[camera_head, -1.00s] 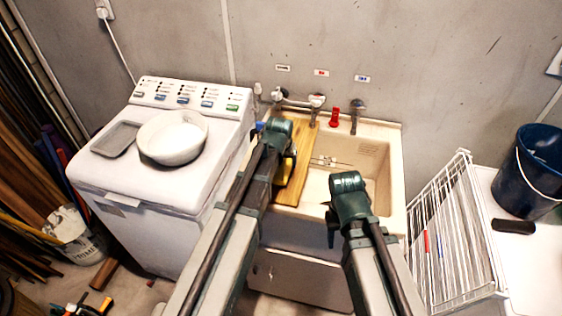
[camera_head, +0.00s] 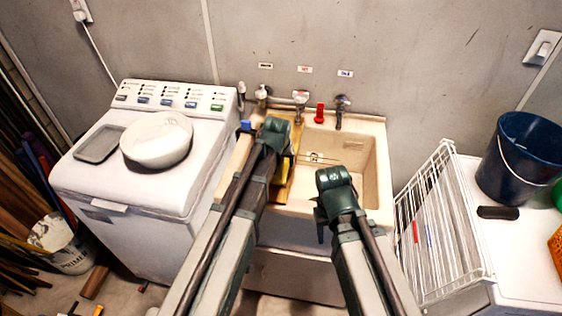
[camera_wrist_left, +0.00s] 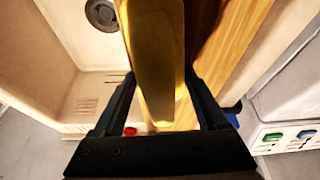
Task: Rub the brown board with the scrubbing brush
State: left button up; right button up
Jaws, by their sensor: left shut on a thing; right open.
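The brown board (camera_head: 280,194) lies along the left side of the sink (camera_head: 378,180). My left arm hides much of it in the head view. In the left wrist view the board (camera_wrist_left: 238,45) shows its wood grain beside and behind a long yellow thing, likely the scrubbing brush (camera_wrist_left: 158,60). My left gripper (camera_wrist_left: 160,84) is shut on this brush, a finger on each side. The brush's bristles are hidden, so I cannot tell whether it touches the board. My right gripper (camera_head: 322,224) is open and empty over the sink's front edge, pointing down.
A white washing machine (camera_head: 130,185) with a white bowl (camera_head: 158,150) and grey tray (camera_head: 98,144) stands left. A red thing (camera_head: 320,113) and taps (camera_head: 340,105) line the sink's back. A white wire rack (camera_head: 430,230) and blue bucket (camera_head: 518,165) stand right.

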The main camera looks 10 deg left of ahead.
pick_arm(q)
jog(key=shift+a+f, duration=0.1)
jog(key=shift+a, duration=1.8)
jog(key=shift+w+a, duration=0.15)
jog(key=shift+a, duration=1.9)
jog(key=shift+r, duration=0.2)
notch_tip(320, 180, up, 6)
jog(key=p, duration=0.6)
jog(key=shift+d+f, duration=0.1)
notch_tip(320, 180, up, 3)
jog(key=p, duration=0.3)
